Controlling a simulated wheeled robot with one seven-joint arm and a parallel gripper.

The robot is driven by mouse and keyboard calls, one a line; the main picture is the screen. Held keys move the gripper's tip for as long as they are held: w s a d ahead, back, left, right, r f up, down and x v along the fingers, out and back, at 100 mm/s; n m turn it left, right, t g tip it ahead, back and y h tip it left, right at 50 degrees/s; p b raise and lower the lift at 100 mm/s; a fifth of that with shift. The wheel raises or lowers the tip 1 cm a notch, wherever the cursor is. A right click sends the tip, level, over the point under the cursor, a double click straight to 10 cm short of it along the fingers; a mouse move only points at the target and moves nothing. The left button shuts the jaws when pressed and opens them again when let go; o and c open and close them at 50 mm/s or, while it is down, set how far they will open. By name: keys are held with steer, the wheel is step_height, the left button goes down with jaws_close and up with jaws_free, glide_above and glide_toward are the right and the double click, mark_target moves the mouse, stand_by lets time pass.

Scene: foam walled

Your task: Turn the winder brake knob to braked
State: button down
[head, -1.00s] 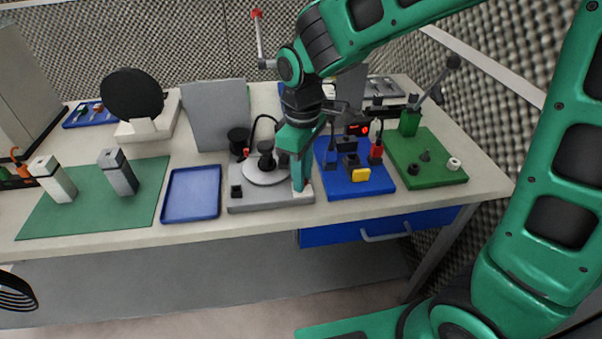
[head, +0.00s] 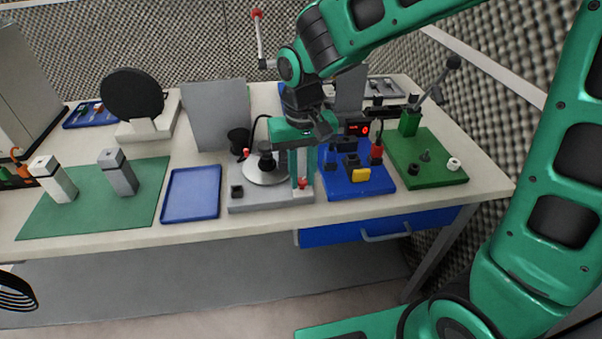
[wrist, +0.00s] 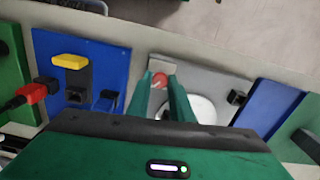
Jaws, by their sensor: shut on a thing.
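The winder is a grey base (head: 245,203) with a silver round plate (head: 262,176) and a black post. A small red knob (head: 302,184) sits at the base's front right corner; I take it for the brake knob. My gripper (head: 300,176) points down over this corner, its fingertips at knob height. In the wrist view, the red knob (wrist: 159,80) lies between the two fingertips, and my gripper (wrist: 160,84) is shut on it. The fingers partly cover the knob, and any braked marking on it cannot be made out.
A blue board (head: 345,188) with a yellow block and connectors stands close right of the winder. A blue tray (head: 191,195) lies to the left. A green board (head: 440,172) with pegs is farther right. A grey panel stands behind.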

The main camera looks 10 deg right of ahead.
mark_target(302, 178)
steer(key=shift+w+r+m, duration=0.1)
steer(key=shift+w+m, duration=0.15)
steer(key=shift+m, duration=0.35)
steer(key=c, duration=1.6)
jaws_free()
steer(key=shift+s, duration=0.15)
steer(key=shift+o, duration=0.2)
step_height(302, 178, up, 11)
steer(key=shift+f, duration=0.2)
steer(key=s+d+f+m, duration=0.15)
steer(key=s+d, duration=0.25)
steer(key=d, duration=0.7)
steer(key=s+d+f+m, duration=0.15)
steer(key=s+d, duration=0.25)
steer(key=d, duration=0.6)
steer(key=s+d+f+m, duration=0.2)
steer(key=s+d+f, duration=0.1)
steer(key=s+d, duration=0.6)
steer(key=s, duration=0.3)
steer(key=shift+s+f+m, duration=0.15)
steer(key=shift+s+m, duration=0.1)
steer(key=shift+m, duration=0.15)
